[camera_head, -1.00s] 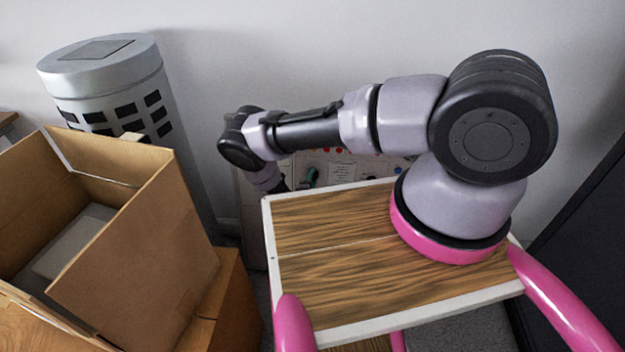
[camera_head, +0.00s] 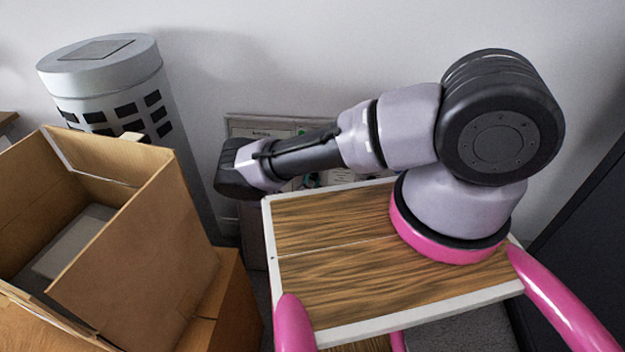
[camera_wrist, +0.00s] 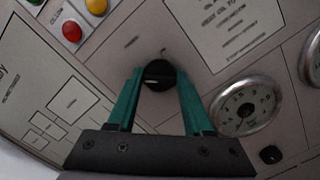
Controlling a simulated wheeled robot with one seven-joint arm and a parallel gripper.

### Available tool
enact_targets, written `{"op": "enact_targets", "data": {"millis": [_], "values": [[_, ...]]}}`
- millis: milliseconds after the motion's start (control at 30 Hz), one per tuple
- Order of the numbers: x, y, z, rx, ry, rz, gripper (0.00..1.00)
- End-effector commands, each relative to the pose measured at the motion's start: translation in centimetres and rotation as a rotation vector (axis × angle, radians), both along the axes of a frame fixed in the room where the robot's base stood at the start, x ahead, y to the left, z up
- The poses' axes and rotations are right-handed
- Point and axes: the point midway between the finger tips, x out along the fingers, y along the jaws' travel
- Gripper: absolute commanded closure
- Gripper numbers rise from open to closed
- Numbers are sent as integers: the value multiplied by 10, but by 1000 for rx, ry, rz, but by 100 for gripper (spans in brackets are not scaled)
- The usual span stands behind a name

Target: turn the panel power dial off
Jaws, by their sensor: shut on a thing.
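The panel (camera_wrist: 120,52) fills the wrist view and shows tilted there. In the head view, the panel (camera_head: 262,127) stands against the wall, mostly hidden behind my arm. A round black dial (camera_wrist: 158,76) with a light mark across it sits between the green fingers of my gripper (camera_wrist: 158,80). The fingers are shut on the dial, one on each side. The gripper is not visible in the head view.
A round gauge (camera_wrist: 245,105) lies right of the dial, with a small black knob (camera_wrist: 270,154) below it. Red (camera_wrist: 72,31) and yellow (camera_wrist: 97,6) buttons are at upper left. An open cardboard box (camera_head: 150,250) and a grey cylinder (camera_head: 105,75) stand left of my arm.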

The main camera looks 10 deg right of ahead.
Motion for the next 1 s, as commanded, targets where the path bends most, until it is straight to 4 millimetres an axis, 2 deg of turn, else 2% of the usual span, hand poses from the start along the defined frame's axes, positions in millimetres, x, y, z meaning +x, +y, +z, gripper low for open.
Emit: {"op": "enact_targets", "data": {"millis": [400,433,500,833,1000], "values": [[0,2,-1,-6,5,4,100],[0,2,-1,-6,5,4,45],[0,1,-1,-6,5,4,20],[0,1,0,-6,3,2,20],[-2,11,2,-5,3,-4,20]]}}
